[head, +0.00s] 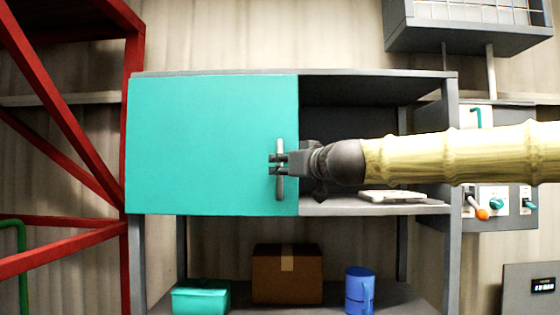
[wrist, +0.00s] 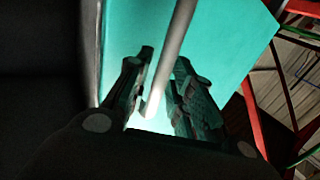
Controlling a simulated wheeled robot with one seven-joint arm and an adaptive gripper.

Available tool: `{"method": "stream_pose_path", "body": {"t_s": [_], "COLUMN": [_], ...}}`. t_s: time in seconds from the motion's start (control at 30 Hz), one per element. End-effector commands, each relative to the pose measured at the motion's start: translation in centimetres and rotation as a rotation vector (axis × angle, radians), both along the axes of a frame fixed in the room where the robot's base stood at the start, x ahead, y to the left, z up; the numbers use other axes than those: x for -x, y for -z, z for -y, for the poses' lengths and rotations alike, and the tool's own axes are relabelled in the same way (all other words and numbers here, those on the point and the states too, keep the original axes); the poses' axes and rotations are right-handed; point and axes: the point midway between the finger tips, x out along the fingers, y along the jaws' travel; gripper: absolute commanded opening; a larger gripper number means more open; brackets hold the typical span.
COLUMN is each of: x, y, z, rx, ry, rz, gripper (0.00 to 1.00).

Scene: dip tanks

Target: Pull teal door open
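The teal door (head: 200,140) covers the left half of a grey cabinet and looks flat to its front. Its vertical grey bar handle (head: 280,190) is near the door's right edge. My gripper (head: 277,164) reaches in from the right and is at the middle of the handle. Exact finger contact is hard to see in the dark. The teal door (wrist: 225,45) fills the upper middle there.
The cabinet's right half is open, with a pale flat item (head: 392,195) on its shelf. Below are a teal box (head: 200,300), a cardboard box (head: 287,275) and a blue can (head: 359,290). A red frame (head: 131,130) stands close to the door's left side. Wall controls (head: 497,204) are at the right.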

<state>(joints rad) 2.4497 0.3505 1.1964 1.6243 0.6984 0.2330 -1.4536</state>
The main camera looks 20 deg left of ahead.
Motion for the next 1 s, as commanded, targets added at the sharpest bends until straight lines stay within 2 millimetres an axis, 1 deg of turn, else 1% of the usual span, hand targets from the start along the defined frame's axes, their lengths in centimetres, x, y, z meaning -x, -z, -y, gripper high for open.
{"method": "stream_pose_path", "body": {"t_s": [0.2, 0.5, 0.53, 0.63, 0.67, 1.0], "x": [-0.71, -0.78, -0.78, -0.78, -0.78, -0.5], "y": [-0.04, 0.04, 0.04, 0.04, 0.04, 0.08], "z": [-0.8, -0.91, -0.9, -0.9, -0.9, -1.18], "rx": [-0.001, -0.001, -0.001, -0.001, -0.001, 0.0], "ry": [0.0, 0.0, 0.0, 0.0, 0.0, 0.001], "rz": [-0.002, -0.001, -0.001, -0.001, -0.001, 0.0], "gripper": [0.23, 0.23, 0.21, 0.03, 0.0, 0.0]}}
